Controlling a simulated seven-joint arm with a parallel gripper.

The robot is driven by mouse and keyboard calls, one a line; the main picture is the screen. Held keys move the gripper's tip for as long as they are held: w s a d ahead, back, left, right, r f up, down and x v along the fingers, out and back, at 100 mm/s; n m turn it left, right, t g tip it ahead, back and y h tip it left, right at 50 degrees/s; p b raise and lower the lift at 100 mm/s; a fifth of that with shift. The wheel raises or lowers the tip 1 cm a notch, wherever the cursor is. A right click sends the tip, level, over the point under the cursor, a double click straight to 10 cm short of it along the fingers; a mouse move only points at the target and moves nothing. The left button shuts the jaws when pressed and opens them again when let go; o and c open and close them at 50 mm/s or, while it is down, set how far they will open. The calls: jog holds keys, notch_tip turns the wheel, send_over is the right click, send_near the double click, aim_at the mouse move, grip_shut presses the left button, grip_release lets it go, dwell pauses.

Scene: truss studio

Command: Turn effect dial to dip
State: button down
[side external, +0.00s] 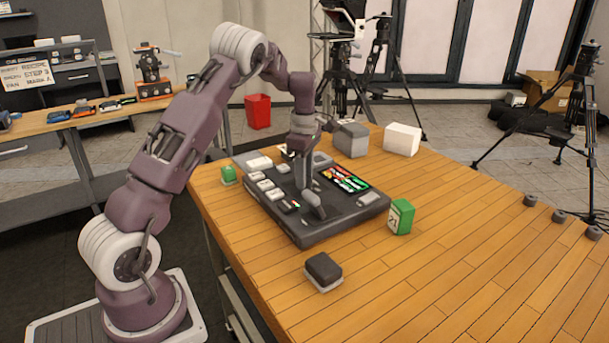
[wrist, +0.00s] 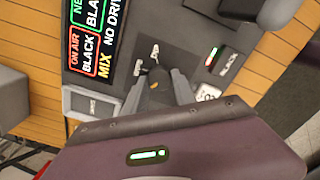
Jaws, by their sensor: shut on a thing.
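The dark grey switcher console (side external: 337,226) lies on the wooden table, and its panel (wrist: 175,22) fills the middle of the wrist view. The effect dial (wrist: 157,73) is a small dark knob with white marks around its upper left side. My gripper (wrist: 160,82) points down at the panel with its fingers shut on the dial, which they partly cover. The dial's pointer and the wording of its marks are too small to read. In the side view my gripper (side external: 303,182) reaches the panel and hides the dial.
A grey lever handle (side external: 313,205) stands close to my gripper. A lit display (side external: 345,179) and pale buttons (side external: 265,185) are on the console. A green-and-white box (side external: 401,217), a dark block (side external: 323,269) and a green item (side external: 228,174) stand around it.

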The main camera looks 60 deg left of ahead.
jog(key=m, duration=0.5)
jog(key=shift+m, duration=0.4)
jog(key=m, duration=0.6)
jog(key=shift+w, duration=0.1)
jog(key=m, duration=0.6)
jog(key=shift+m, duration=0.3)
jog(key=shift+r+m, duration=0.1)
jog(key=shift+m, duration=2.5)
jog(key=c, duration=1)
grip_release()
